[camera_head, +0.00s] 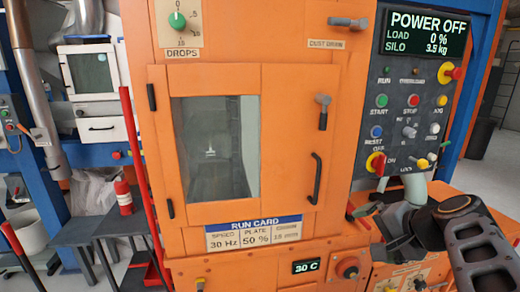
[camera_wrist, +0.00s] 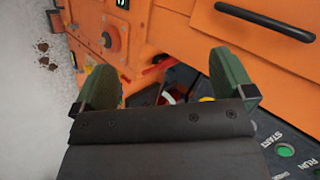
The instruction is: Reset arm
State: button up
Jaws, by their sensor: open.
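My gripper (camera_wrist: 168,66) shows in the wrist view with its two green fingers wide apart and nothing between them. In the head view my arm comes in from the right, and my gripper (camera_head: 388,197) is in front of the lower part of the control panel (camera_head: 368,120). The arm and gripper hide part of the panel's bottom and the orange ledge below it. I cannot tell from these views whether a finger touches the panel.
The orange cabinet door (camera_head: 280,150) with a window and a black handle (camera_head: 315,178) is shut. The display (camera_head: 427,33) reads POWER OFF. Open floor shows at far right.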

jog(key=s+a+r+n+g+h+p, duration=0.3)
jog(key=s+a+n+p, duration=0.5)
jog(key=p, duration=0.6)
jog(key=shift+s+a+n+g+h, duration=0.2)
jog(key=shift+a+n+g+h, duration=0.15)
jog(key=shift+n+g+h, duration=0.75)
jog(key=shift+c, duration=0.5)
